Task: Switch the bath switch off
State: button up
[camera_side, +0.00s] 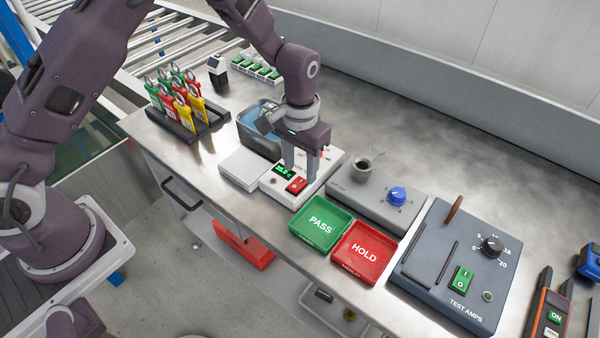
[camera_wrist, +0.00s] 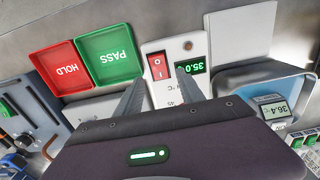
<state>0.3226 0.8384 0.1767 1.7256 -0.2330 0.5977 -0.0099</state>
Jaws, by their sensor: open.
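The bath switch is a red rocker (camera_side: 297,185) with white I and O marks on the white bath control unit (camera_side: 274,204), beside a green lit display (camera_side: 284,171). In the wrist view the red rocker (camera_wrist: 157,65) lies just beyond the fingertips and the display (camera_wrist: 190,68) reads 35.0. I cannot tell surely which end of the rocker is pressed. My gripper (camera_side: 300,174) points down over the unit, open and empty, its fingers close to the switch. In the wrist view my gripper (camera_wrist: 160,78) has its fingertips on either side of the switch's near end.
The blue water bath (camera_side: 252,136) stands behind. Green PASS (camera_side: 321,222) and red HOLD (camera_side: 364,252) trays lie to the right. A grey box with a blue knob (camera_side: 397,194) and the TEST AMPS box (camera_side: 445,290) stand farther right. Tagged tools (camera_side: 180,103) stand at left.

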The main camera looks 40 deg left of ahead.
jog(key=shift+f, duration=1.35)
grip_shut()
jog(key=shift+s+t, duration=0.3)
jog(key=shift+t, duration=0.3)
jog(key=shift+s+t, duration=0.25)
jog(key=shift+t, duration=0.85)
grip_release()
jog(key=shift+r, duration=0.1)
jog(key=v, duration=0.7)
